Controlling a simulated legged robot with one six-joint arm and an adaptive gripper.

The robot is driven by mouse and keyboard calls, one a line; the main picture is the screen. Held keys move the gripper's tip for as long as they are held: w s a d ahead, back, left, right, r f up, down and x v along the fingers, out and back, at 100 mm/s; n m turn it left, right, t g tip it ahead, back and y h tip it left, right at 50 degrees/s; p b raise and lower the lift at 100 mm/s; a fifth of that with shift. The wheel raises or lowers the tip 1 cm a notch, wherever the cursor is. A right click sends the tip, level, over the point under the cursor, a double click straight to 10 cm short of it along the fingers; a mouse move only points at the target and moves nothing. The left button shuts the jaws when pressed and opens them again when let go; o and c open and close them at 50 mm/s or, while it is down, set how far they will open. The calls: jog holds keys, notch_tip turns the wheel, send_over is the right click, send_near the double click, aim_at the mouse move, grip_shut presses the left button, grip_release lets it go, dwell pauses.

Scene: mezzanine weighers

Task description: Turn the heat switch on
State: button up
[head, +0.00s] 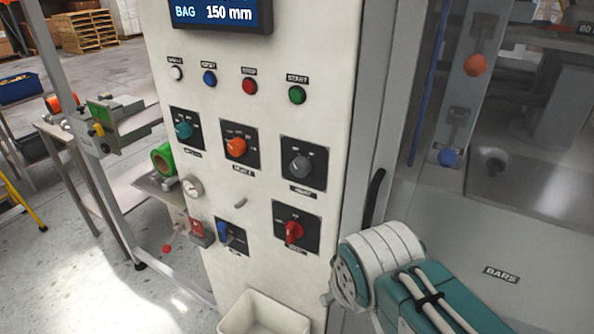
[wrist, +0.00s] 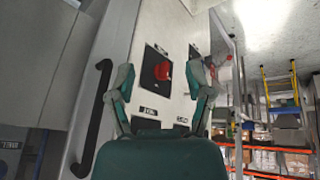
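A pale control panel (head: 262,60) carries several rotary switches on black plates. A grey knob (head: 300,167) is at the right of the middle row, an orange knob (head: 236,147) is left of it, and a teal knob (head: 184,130) is at far left. A red knob (head: 293,232) is below the grey one; a red knob also shows in the wrist view (wrist: 164,70). The small labels are too blurred for me to tell which is heat. My gripper (wrist: 163,80) is open and empty, its fingers either side of the red knob in the picture, apparently short of the panel.
A black handle (head: 374,196) stands right of the panel, also at left in the wrist view (wrist: 93,118). A blue knob (head: 223,230) and a cream bin (head: 262,314) are low on the panel. Coloured push buttons (head: 249,87) line its top. Shelving (wrist: 270,160) is farther off.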

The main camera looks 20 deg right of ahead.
jog(key=w+d+f+n+g+h, duration=0.1)
jog(key=w+d+n+g+h, duration=0.15)
jog(key=n+h, duration=0.35)
jog(key=n+t+h, duration=0.6)
jog(key=n+t, duration=0.4)
jog(key=n, duration=0.9)
send_near(297, 171)
jog(key=x, duration=1)
jog(key=shift+w+d, duration=0.1)
jog(key=shift+w, duration=0.1)
jog(key=c, duration=1.1)
